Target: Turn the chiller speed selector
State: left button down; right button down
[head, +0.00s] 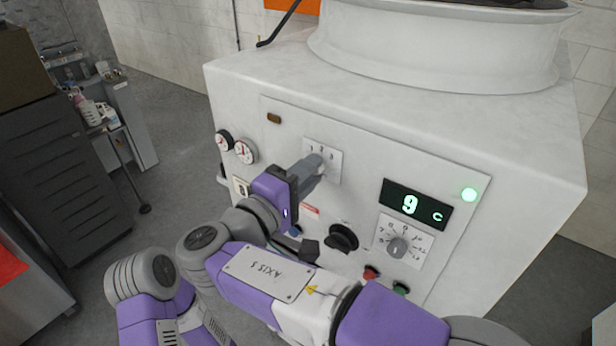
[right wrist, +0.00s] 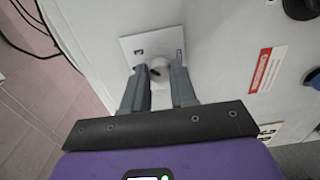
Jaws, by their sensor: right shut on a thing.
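The selector plate (head: 322,150), a small white plate marked 1, 2, 3, sits on the machine's front panel. It also shows in the right wrist view (right wrist: 133,44), where a pale round knob (right wrist: 158,68) stands out from it. My right gripper (head: 314,168) is at this plate, with its fingers shut on the knob. In the right wrist view the two grey fingers (right wrist: 160,78) lie on either side of the knob. The fingers hide part of the knob and plate in the head view. My left gripper is not in view.
To the right are a green display (head: 416,204) reading 9 C, a numbered dial (head: 398,246) and a lit green lamp (head: 469,194). A black knob (head: 342,238) sits below the plate; two gauges (head: 245,151) are left. A dark drawer cabinet (head: 60,180) stands farther left.

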dwell(0.3)
jog(key=c, duration=0.9)
grip_release()
jog(key=p+v, duration=0.1)
jog(key=v, duration=0.6)
jog(key=shift+s+a, duration=0.2)
jog(key=shift+a, duration=0.05)
